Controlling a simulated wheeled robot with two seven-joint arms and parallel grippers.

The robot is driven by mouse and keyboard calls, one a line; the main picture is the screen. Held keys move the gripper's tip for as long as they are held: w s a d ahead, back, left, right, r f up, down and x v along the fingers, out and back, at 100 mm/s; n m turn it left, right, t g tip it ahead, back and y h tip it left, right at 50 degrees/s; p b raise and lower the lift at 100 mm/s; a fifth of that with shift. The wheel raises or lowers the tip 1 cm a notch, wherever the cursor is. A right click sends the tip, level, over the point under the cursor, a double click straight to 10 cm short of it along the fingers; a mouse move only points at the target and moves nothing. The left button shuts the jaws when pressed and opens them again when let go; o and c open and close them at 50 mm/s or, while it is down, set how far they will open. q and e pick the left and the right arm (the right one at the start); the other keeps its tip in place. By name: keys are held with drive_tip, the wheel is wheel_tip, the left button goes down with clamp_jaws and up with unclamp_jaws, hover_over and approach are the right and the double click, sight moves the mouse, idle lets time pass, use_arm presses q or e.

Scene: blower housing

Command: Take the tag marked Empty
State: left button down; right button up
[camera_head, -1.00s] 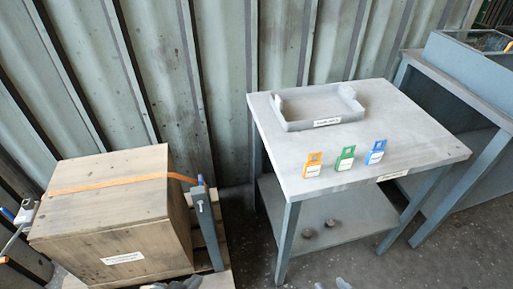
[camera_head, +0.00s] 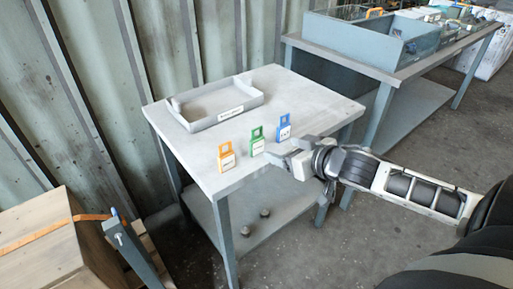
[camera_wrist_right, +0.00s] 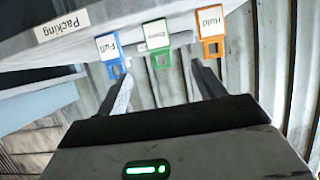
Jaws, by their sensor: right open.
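Three tags stand in a row near the table's front edge. The green tag (camera_head: 257,142) is in the middle; in the wrist view its label seems to read Empty, in small letters (camera_wrist_right: 157,40). The orange tag (camera_head: 227,156) reads Hold in the wrist view (camera_wrist_right: 211,30). The blue tag (camera_head: 284,127) reads Full there (camera_wrist_right: 109,48). My right gripper (camera_head: 281,158) is open and empty, just off the front edge. In the wrist view its fingers (camera_wrist_right: 162,72) point towards the row, with the green tag seen between them, apart from it.
A grey tray (camera_head: 217,103) lies at the back of the grey table (camera_head: 322,100). The table's lower shelf (camera_head: 262,222) holds small round pieces. A wooden crate (camera_head: 40,240) stands at the lower left. A second bench (camera_head: 390,66) with a blue-grey bin is at the right.

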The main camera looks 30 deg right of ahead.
sight(258, 143)
drive_tip(key=x, duration=0.9)
drive_tip(key=shift+w+f+b, duration=0.15)
drive_tip(key=shift+w+b, duration=0.05)
drive_tip(key=shift+b, duration=0.2)
drive_tip(key=shift+f+x, duration=0.15)
drive_tip(key=shift+x, duration=1.2)
drive_tip(key=shift+f+x, duration=0.15)
drive_tip(key=shift+x, duration=1.2)
drive_tip(key=shift+s, duration=0.1)
drive_tip(key=c, duration=1.1)
